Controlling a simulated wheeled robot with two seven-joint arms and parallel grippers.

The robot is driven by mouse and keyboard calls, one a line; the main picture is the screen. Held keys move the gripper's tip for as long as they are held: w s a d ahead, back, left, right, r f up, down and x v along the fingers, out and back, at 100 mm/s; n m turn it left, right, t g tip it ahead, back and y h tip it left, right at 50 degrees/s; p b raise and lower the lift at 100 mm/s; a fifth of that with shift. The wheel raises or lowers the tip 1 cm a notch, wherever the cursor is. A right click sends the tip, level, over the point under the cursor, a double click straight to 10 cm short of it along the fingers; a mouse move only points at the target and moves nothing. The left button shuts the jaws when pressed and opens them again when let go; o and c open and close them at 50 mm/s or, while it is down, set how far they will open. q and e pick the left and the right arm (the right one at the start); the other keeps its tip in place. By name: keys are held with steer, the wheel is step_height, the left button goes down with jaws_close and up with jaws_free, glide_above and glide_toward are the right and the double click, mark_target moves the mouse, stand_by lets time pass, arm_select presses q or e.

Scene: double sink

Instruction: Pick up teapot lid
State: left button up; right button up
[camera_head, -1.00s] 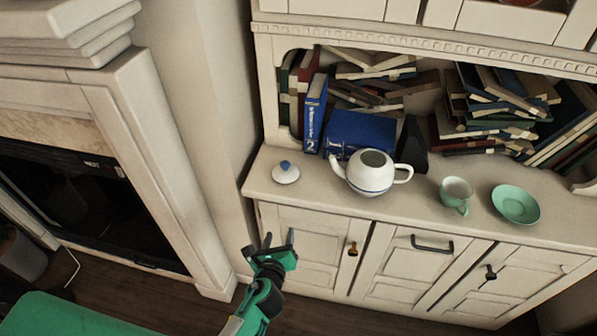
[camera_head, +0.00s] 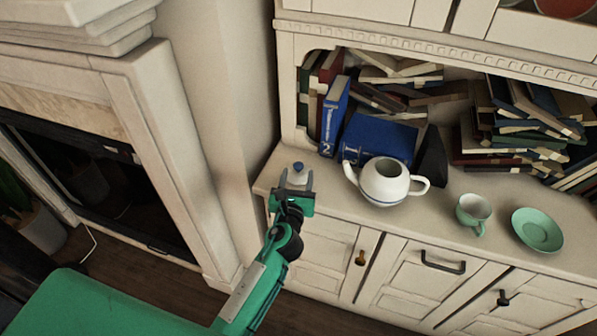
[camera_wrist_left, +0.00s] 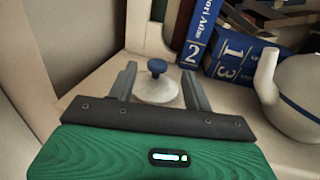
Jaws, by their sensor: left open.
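The teapot lid (camera_head: 298,172) is white with a blue knob and lies on the left end of the cabinet top. It also shows in the left wrist view (camera_wrist_left: 156,88), ahead of and between the fingers. My left gripper (camera_head: 295,178) is open and empty, its two fingers pointing toward the lid. In the left wrist view the left gripper (camera_wrist_left: 158,85) has one finger on each side of the lid, with gaps to both. The front of the lid is partly hidden by the gripper in the head view. The white teapot (camera_head: 385,183), without its lid, stands to the right. My right gripper is not in view.
Blue books (camera_head: 378,138) stand behind the teapot. A green cup (camera_head: 473,212) and a green saucer (camera_head: 538,230) are farther right. A wall closes off the left side. The cabinet top (camera_head: 320,188) is clear between the lid and the teapot.

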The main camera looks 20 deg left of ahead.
mark_target(298, 169)
arm_select(q)
steer(key=w, duration=0.2)
steer(key=w+a, duration=0.1)
steer(key=w, duration=0.2)
steer(key=c, duration=1.1)
